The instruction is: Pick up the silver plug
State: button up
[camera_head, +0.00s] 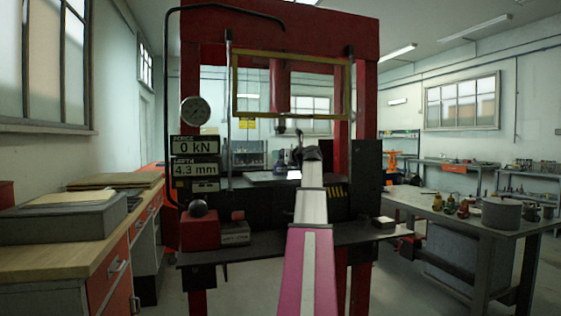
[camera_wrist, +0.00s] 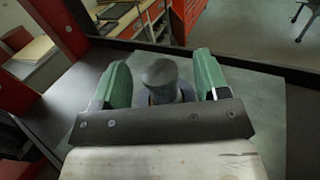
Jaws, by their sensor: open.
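A grey, round-topped metal plug (camera_wrist: 160,74), likely the silver plug, stands upright in the wrist view. A bluish ring-like part (camera_wrist: 186,92) shows around its lower portion. My gripper (camera_wrist: 162,66) is open, with one green finger on each side of the plug. Gaps show between the plug and both fingers. The gripper's crossbar hides the plug's base. In the head view my gripper (camera_head: 311,153) is small and dark at the press, and the plug cannot be made out there.
The red press frame (camera_head: 360,100) surrounds my arm's reach, with a yellow-edged guard (camera_head: 235,85) above. A grey plate (camera_wrist: 255,100) lies under the plug. A workbench (camera_head: 470,217) with several parts stands right; a wooden-topped bench (camera_head: 75,250) stands left.

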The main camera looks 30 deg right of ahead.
jog(key=c, duration=1.2)
grip_shut()
jog(key=shift+r, duration=0.1)
